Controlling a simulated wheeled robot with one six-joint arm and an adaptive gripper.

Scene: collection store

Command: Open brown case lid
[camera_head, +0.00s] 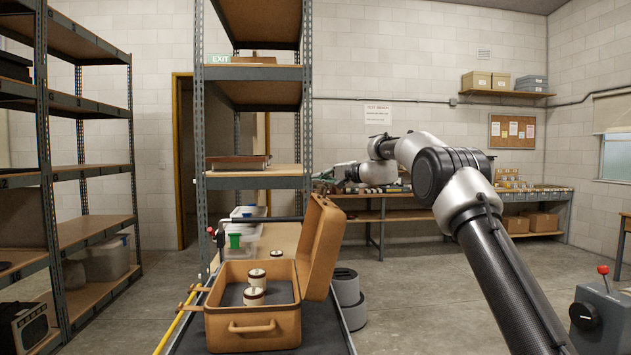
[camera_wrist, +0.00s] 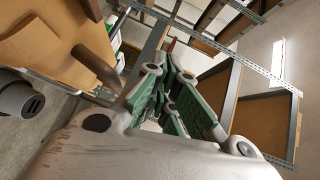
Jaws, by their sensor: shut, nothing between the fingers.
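The brown case (camera_head: 253,325) sits on a dark surface in front of me in the head view. Its lid (camera_head: 322,246) stands raised on the right side, tilted a little outward, so the case is open. Several white-and-brown round items, such as this one (camera_head: 254,296), stand on the dark lining inside. My gripper (camera_head: 324,176) is above and behind the lid, apart from it and small in the head view. In the wrist view my gripper (camera_wrist: 172,62) shows green-padded fingers, shut with nothing between them. A tan surface at the upper left there may be the case.
A metal shelf rack (camera_head: 254,183) stands behind the case, close to the lid. Grey round containers (camera_head: 347,287) are right of the lid. A workbench (camera_head: 385,194) runs along the back wall. Open floor lies to the right, with a red-knobbed grey box (camera_head: 602,317) in front.

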